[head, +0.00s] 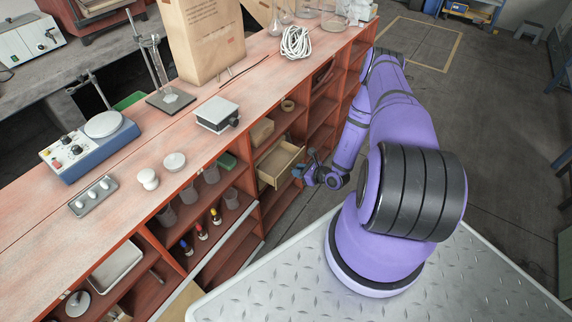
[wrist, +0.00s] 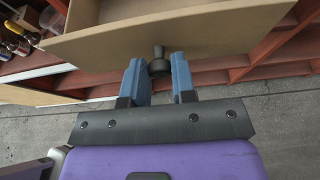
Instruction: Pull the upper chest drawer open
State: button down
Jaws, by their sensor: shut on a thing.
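The upper chest drawer (head: 282,165), pale wood, sticks out of the red-brown shelving in the head view, and its open inside shows. In the wrist view its flat front (wrist: 215,35) spans the top, with a dark round knob (wrist: 158,66) on it. My gripper (head: 309,172) is at the drawer front in the head view. The knob is hidden in the head view. A lower wooden panel (wrist: 30,95) shows below the drawer front.
The red-brown bench (head: 130,205) carries a scale (head: 90,145), a metal box (head: 216,115), a paper bag (head: 202,40) and coiled cable (head: 296,42). Its shelves hold beakers and coloured bottles (head: 201,232). The concrete floor (head: 500,110) to the right is largely clear.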

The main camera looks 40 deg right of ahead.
jog(key=shift+s+d, duration=0.25)
jog(key=shift+s, duration=0.45)
jog(key=shift+s+d, duration=0.25)
jog(key=shift+s, duration=0.45)
jog(key=c, duration=0.9)
grip_release()
jog(key=shift+c, duration=0.2)
jog(key=v, duration=1)
jog(key=shift+s+r, duration=0.25)
jog(key=shift+s, duration=0.05)
jog(key=shift+d, duration=0.2)
